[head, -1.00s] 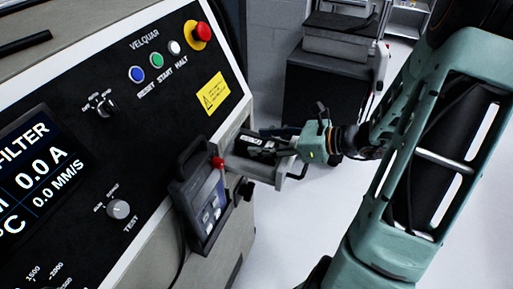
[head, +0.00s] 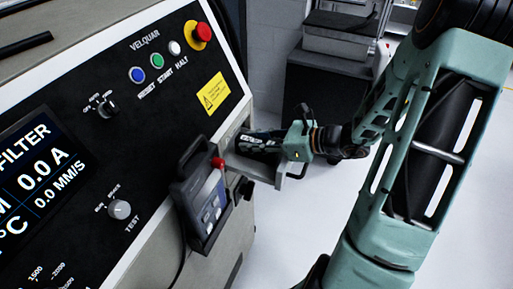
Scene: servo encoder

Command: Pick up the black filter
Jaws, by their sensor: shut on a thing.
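The black filter (head: 258,143) is a dark cylinder with a light label, at the grey bracket (head: 262,172) on the right side of the machine. My gripper (head: 282,143) reaches in from the right and is shut on the filter. The fingers partly cover the filter, and its far end is hidden beside the machine. I cannot tell whether the filter still touches the bracket.
The machine panel (head: 150,130) with buttons and a screen fills the left. A handheld pendant (head: 205,195) with a red button hangs just left of the bracket. A dark cabinet (head: 322,95) stands behind. The floor (head: 300,230) below my gripper is clear.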

